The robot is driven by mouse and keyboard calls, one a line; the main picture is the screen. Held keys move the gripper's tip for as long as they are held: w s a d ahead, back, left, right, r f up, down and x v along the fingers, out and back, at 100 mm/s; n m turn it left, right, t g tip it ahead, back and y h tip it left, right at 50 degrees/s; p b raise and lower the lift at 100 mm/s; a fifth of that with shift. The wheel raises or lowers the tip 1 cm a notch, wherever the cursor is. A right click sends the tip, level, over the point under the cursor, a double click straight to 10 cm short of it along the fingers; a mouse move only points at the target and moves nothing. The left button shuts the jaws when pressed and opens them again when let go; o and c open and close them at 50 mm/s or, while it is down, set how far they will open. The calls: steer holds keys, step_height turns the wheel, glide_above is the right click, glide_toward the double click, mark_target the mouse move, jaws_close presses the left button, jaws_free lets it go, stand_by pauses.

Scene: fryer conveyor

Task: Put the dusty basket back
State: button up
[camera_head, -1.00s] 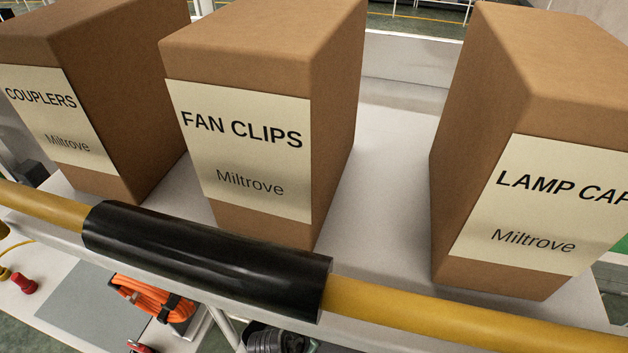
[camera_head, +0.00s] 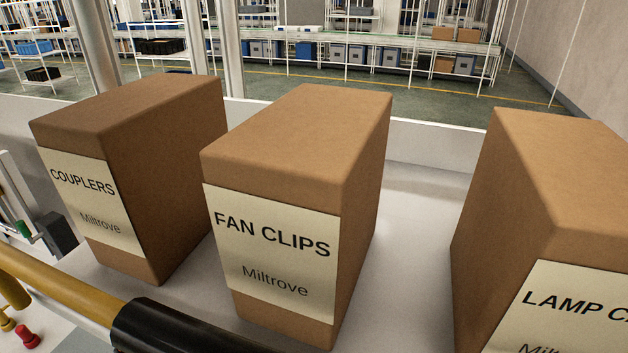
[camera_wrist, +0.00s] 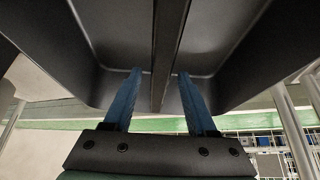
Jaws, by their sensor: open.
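My gripper (camera_wrist: 159,75) shows in the wrist view with two blue fingers apart, so it is open. A dark grey moulded body (camera_wrist: 110,35) with two recesses and a ridge down its middle fills the upper wrist view, close to the fingers. The fingers lie on either side of that ridge in the picture; I cannot tell whether they touch it. I cannot tell for sure whether this dark body is the dusty basket, and no dust shows on it. The head view shows neither a basket nor my gripper.
Brown cartons marked COUPLERS (camera_head: 165,160), FAN CLIPS (camera_head: 320,135) and LAMP CAP, cut off at the edge (camera_head: 560,180), stand on a white shelf (camera_head: 412,225). A yellow rail (camera_head: 60,295) with a black sleeve (camera_head: 165,330) runs in front. Racks (camera_head: 380,50) stand far behind.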

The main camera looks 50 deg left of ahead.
steer(key=a+v, duration=0.1)
steer(key=v, duration=1)
steer(key=shift+s+d+r, duration=0.15)
steer(key=shift+d+r, duration=0.1)
steer(key=shift+d, duration=0.25)
